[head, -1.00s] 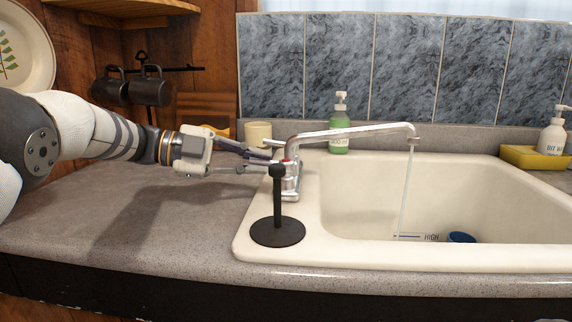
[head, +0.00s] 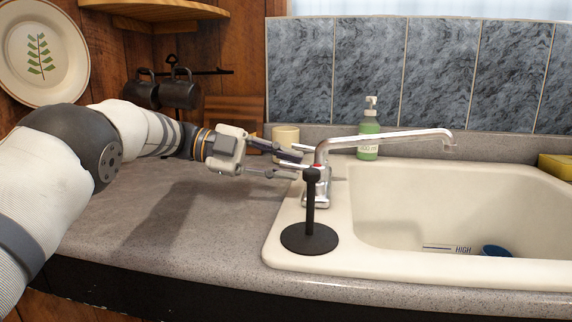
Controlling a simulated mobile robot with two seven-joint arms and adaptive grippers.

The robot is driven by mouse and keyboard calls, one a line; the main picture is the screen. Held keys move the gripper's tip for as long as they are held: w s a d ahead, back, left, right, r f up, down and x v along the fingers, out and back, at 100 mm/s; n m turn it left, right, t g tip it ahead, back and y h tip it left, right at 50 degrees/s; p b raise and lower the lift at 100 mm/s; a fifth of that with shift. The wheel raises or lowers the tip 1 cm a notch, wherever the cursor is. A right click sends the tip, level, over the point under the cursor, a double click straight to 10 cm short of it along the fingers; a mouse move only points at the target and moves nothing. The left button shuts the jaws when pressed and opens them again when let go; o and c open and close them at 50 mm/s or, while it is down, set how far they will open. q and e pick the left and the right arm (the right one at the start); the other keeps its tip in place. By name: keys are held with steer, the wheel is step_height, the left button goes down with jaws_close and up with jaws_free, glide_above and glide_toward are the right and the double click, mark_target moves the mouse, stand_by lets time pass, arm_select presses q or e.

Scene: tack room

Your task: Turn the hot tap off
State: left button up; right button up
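The chrome tap (head: 318,185) stands at the left rim of the cream sink, its long spout (head: 385,139) reaching right over the basin. No water runs from the spout end. A small red mark (head: 317,166) shows on the tap body, just above the black knob of a stand that hides part of the tap. My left gripper (head: 298,165) comes in from the left with its two fingers apart, tips right beside the tap's left side. I cannot tell whether they touch the handle. My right gripper is not in view.
A black stand (head: 310,238) with a round base is in front of the tap. A cream cup (head: 285,138) and green soap bottle (head: 369,135) stand behind. The sink (head: 400,262) holds a blue thing (head: 496,250). The counter (head: 180,235) at left is clear.

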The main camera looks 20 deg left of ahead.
arm_select(q)
steer(key=v, duration=1.2)
steer(key=shift+r, duration=0.1)
